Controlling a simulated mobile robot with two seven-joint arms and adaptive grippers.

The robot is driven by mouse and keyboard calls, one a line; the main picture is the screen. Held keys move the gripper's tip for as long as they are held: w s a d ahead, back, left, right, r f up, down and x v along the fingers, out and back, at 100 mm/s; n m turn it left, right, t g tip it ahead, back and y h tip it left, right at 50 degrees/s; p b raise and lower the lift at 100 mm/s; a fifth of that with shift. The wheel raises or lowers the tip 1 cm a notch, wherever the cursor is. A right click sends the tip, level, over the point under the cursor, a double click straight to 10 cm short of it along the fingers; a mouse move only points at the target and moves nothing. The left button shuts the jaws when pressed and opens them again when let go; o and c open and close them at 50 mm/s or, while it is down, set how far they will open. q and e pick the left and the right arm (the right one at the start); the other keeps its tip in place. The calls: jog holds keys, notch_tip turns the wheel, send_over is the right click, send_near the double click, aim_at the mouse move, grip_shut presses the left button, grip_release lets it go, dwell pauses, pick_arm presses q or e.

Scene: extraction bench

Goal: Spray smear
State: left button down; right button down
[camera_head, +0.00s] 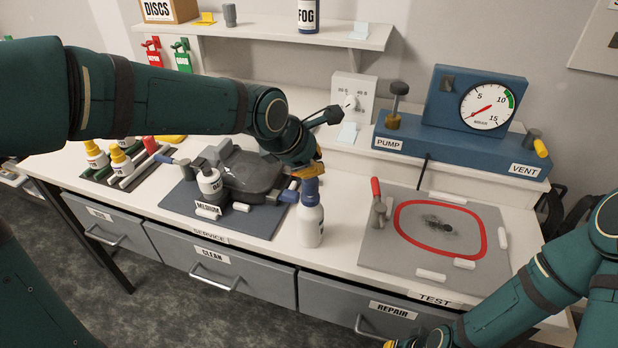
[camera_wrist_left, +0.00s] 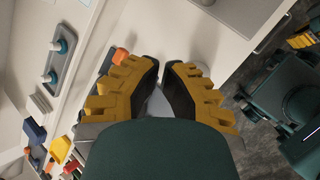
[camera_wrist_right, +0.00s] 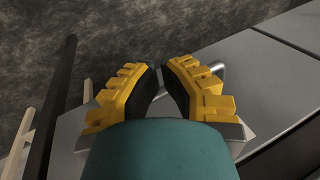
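A white spray bottle (camera_head: 310,222) with a blue head (camera_head: 309,191) stands upright near the bench's front edge, left of the grey test plate (camera_head: 384,252). My left gripper (camera_head: 312,172) is right at the bottle's head, pointing down. Its fingers (camera_wrist_left: 163,75) show a gap in the left wrist view; the bottle is mostly hidden there, so contact is unclear. A dark smear (camera_head: 438,224) lies inside the red outline (camera_head: 399,228) on the test plate. My right gripper (camera_head: 392,344) is at the bottom edge, in front of the drawers; its fingers (camera_wrist_right: 162,75) are apart and empty.
A blue pump box (camera_head: 440,155) with a gauge (camera_head: 487,106) stands behind the test plate. A red-handled post (camera_head: 378,205) rises at the plate's left edge.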

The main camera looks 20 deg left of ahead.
pick_arm(q)
jog(key=shift+f+b, duration=0.35)
jog(key=shift+f, duration=0.15)
dwell(0.3)
jog(key=shift+r+p, duration=0.8)
jog(key=shift+r, duration=0.3)
notch_tip(320, 180, up, 6)
jog(key=p, duration=0.4)
jog(key=shift+p, duration=0.3)
dwell(1.5)
